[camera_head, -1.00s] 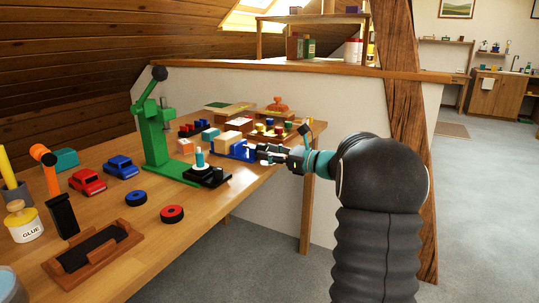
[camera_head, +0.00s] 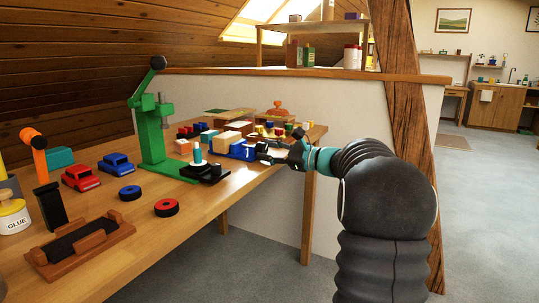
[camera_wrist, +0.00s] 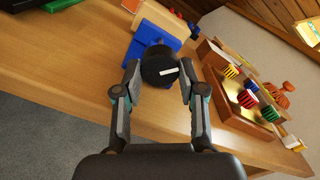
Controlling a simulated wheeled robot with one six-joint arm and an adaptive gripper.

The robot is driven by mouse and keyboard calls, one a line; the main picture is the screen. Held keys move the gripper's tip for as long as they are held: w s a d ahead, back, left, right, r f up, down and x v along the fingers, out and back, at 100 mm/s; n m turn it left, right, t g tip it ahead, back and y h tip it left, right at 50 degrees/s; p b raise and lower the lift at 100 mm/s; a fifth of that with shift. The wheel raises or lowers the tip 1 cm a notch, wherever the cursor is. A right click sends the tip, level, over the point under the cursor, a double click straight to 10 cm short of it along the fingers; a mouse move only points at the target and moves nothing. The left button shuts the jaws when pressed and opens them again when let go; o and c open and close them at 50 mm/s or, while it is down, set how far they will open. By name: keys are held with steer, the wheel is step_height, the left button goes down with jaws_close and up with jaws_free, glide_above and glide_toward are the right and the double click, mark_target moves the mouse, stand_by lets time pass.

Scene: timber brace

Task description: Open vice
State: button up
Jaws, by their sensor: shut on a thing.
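The blue vice (camera_head: 240,152) stands at the bench's right edge in the head view, with a pale wooden block (camera_head: 228,140) at its jaws. In the wrist view the blue vice body (camera_wrist: 146,36) is at the top centre, with the wooden block (camera_wrist: 160,17) beyond it. A round black knob (camera_wrist: 158,68) with a white mark faces the wrist camera in front of the vice. My gripper (camera_wrist: 159,82) has a finger on each side of the knob and is shut on it. In the head view my gripper (camera_head: 268,152) reaches the vice from the right. The jaw gap is not clear.
A tray with coloured pieces (camera_wrist: 244,95) stands close right of my gripper in the wrist view. A green press (camera_head: 152,135) and a black base with a teal peg (camera_head: 205,170) stand left of the vice. Open floor lies right of the bench.

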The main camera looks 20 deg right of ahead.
steer(key=o, duration=1.1)
steer(key=shift+o, duration=0.2)
steer(key=shift+p, duration=0.45)
steer(key=shift+r+m+p, duration=0.3)
steer(key=shift+m+p, duration=0.7)
steer(key=shift+p, duration=0.1)
steer(key=m+p, duration=0.4)
steer(key=shift+p, duration=0.3)
steer(key=s+d+n+b, duration=0.1)
steer(key=s+d+n, duration=0.2)
steer(key=s+d, duration=0.6)
steer(key=shift+s+f+h, duration=0.3)
steer(key=shift+s+f, duration=0.05)
steer(key=shift+s, duration=0.35)
